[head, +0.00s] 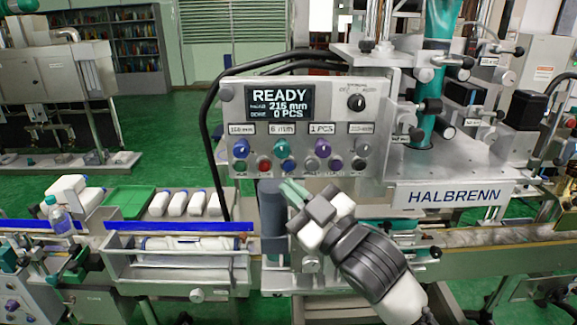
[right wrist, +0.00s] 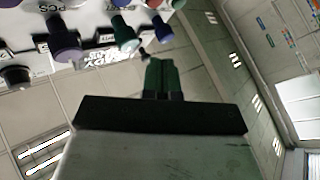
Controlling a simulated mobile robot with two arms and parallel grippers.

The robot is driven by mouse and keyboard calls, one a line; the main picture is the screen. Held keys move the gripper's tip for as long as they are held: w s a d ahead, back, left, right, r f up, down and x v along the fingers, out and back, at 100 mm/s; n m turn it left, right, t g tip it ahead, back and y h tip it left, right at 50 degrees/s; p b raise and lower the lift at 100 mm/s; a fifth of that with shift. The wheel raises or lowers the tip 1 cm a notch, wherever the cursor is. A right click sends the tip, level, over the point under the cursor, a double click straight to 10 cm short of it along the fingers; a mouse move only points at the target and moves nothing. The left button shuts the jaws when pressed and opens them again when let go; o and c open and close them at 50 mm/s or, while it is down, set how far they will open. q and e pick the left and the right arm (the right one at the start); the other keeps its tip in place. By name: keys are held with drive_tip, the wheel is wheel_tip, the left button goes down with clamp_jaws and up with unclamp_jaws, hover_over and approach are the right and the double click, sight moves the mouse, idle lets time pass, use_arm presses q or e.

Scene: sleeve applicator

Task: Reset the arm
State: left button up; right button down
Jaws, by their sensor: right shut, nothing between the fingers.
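My right gripper (head: 290,187) is in front of the lower edge of the sleeve applicator's control panel (head: 232,100), just below its row of coloured buttons. Its green fingers are shut with nothing between them. I cannot tell whether the fingertips touch anything. The panel's display (head: 279,102) reads READY, 215 mm, 0 PCS. My left gripper is not in view.
A conveyor (head: 480,238) runs across the front under the HALBRENN machine (head: 452,195). White bottles (head: 178,204) and a green tray (head: 128,201) stand at the left. A metal tray (head: 180,272) with a white roll is in front. A black cable (head: 207,130) hangs beside the panel.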

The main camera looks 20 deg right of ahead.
idle(0.5)
drive_tip(key=s+d+f+m+g+h, duration=0.1)
drive_tip(key=s+f+m+g+h, duration=0.15)
drive_tip(key=f, duration=0.65)
drive_tip(key=s+d+f+m+g+h, duration=0.1)
drive_tip(key=s+f+m+g+h, duration=0.2)
drive_tip(key=f, duration=0.7)
drive_tip(key=s+d+f+m+g+h, duration=0.2)
drive_tip(key=s+f+g, duration=0.3)
drive_tip(key=s+f, duration=0.4)
drive_tip(key=s+d+f+m+g+h, duration=0.2)
drive_tip(key=s+f+g, duration=0.3)
drive_tip(key=s+f, duration=0.4)
wheel_tip(320, 180, down, 27)
drive_tip(key=s+g+b, duration=0.1)
drive_tip(key=s, duration=0.2)
drive_tip(key=s+d+f+g+b, duration=0.1)
drive_tip(key=s+d+f, duration=0.1)
drive_tip(key=s+f, duration=1.2)
drive_tip(key=shift+s+d+f+n, duration=0.35)
drive_tip(key=shift+s+n, duration=0.1)
drive_tip(key=shift+s, duration=0.1)
